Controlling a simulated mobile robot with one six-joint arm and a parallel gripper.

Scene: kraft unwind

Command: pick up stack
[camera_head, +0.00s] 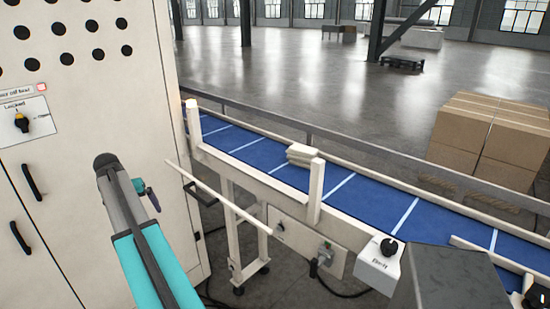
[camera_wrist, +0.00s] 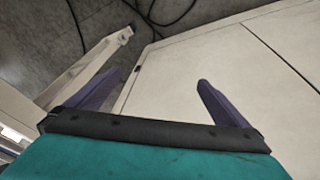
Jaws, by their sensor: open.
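A small stack (camera_head: 303,154) of flat, pale pieces lies on the blue conveyor belt (camera_head: 375,196), beside an upright cream post. My gripper (camera_head: 147,194) is left of the belt in the head view, in front of the cream cabinet and well apart from the stack. In the wrist view my gripper (camera_wrist: 158,93) shows two purple fingers spread wide, with nothing between them. The wrist view shows the cabinet and floor beneath the fingers; the stack is not in that view.
The cream cabinet (camera_head: 92,130) with black handles stands close at left. A cream rail (camera_head: 216,195) juts out before the conveyor. A control box with a black knob (camera_head: 389,247) sits at the near belt side. Cardboard boxes (camera_head: 464,135) stand beyond the belt. Cables lie on the floor.

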